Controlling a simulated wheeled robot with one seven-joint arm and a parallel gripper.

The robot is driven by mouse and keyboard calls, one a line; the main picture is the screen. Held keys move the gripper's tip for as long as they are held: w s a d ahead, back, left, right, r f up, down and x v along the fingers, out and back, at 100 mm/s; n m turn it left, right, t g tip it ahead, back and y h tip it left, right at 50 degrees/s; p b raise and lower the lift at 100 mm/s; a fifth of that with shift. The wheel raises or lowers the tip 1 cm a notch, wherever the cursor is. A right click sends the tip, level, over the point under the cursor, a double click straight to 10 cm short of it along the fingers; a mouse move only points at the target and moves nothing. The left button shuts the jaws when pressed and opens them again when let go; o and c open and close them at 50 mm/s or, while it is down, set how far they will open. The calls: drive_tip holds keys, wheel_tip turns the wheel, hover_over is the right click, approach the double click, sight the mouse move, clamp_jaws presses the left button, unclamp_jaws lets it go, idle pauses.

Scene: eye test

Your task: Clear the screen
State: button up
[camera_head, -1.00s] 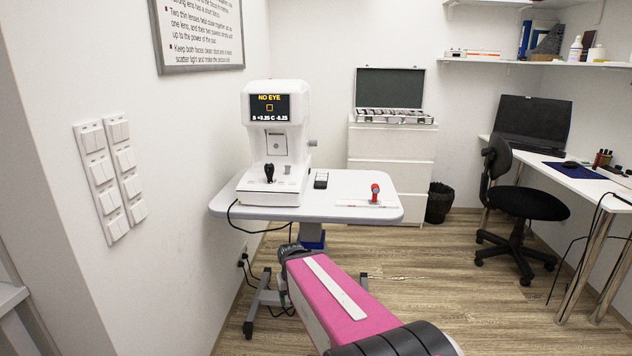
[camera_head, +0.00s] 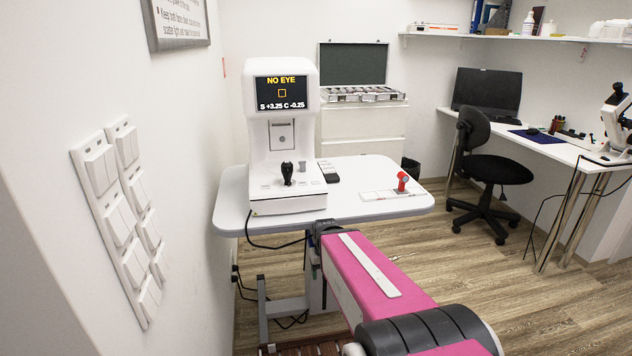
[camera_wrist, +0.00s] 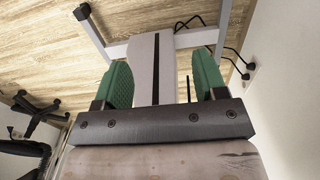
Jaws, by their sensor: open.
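The eye test machine (camera_head: 284,142) is white and stands upright on a white table (camera_head: 235,200). Its dark screen (camera_head: 282,93) faces me and reads "NO EYE" in yellow above an orange square, with "S +3.25 C -0.25" below. A black joystick (camera_head: 287,172) and a grey knob (camera_head: 302,165) are on its base. My gripper (camera_wrist: 162,75) shows in the wrist view with its green fingers apart. It points down past the table legs, away from the screen, and I see nothing held.
A dark remote-like object (camera_head: 328,171) and a red-topped item (camera_head: 402,182) are on the table. A cable (camera_head: 270,245) hangs below. Switch panels (camera_head: 122,215) line the left wall. A black chair (camera_head: 486,170) and desk (camera_head: 545,148) are right, with free floor (camera_head: 470,275) between.

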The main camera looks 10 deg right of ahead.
clamp_jaws()
idle(1.8)
